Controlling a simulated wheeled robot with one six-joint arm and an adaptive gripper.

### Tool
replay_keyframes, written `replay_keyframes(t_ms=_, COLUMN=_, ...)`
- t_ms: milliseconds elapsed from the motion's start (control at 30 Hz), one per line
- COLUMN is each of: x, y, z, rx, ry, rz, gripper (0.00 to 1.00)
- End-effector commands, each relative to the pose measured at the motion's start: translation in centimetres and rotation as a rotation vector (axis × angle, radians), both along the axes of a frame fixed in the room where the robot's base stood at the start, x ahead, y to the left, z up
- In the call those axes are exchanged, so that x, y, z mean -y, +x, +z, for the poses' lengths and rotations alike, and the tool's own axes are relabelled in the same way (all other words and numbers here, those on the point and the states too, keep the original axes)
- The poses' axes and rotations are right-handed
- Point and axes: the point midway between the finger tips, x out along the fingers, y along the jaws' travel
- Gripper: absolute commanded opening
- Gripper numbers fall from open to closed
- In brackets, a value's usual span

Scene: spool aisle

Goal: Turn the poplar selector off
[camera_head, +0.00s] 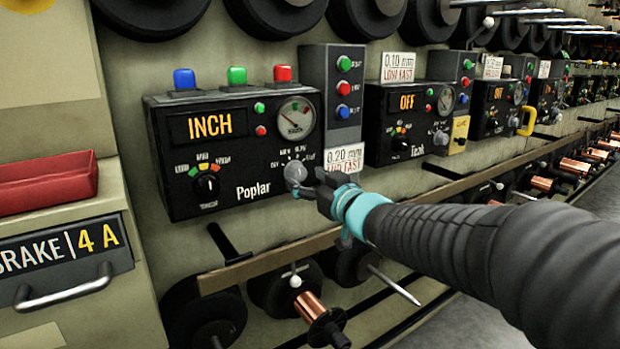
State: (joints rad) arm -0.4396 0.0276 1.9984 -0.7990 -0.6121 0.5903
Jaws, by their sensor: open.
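The black Poplar panel (240,150) is on the machine wall at left centre, its orange display (210,126) reading INCH. Its grey selector knob (295,173) sits at the panel's lower right, with small position labels around it. My gripper (308,184) is open at the knob, its fingertips close to the knob's lower right side. I cannot tell whether the fingers touch it. The fingers and teal wrist hide the panel's lower right corner. A second dial with coloured marks (206,187) is at the panel's lower left.
A Teak panel (406,124) reading OFF is further right, with a grey button box (333,98) between. A rail (260,262) and copper spools (309,306) lie below. A cabinet with a drawer handle (64,288) and red tray (47,183) stands left.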

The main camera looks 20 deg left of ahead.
Motion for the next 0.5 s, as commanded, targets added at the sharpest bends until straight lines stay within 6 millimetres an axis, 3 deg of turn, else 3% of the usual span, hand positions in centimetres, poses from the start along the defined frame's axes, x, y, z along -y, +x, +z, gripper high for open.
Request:
replay_keyframes(t_ms=200, x=-1.7, y=1.4, z=0.0, rx=0.000, ry=0.000, rz=0.001, gripper=0.64)
replay_keyframes(t_ms=500, x=-2.0, y=1.7, z=0.0, rx=0.000, ry=0.000, rz=0.000, gripper=0.64)
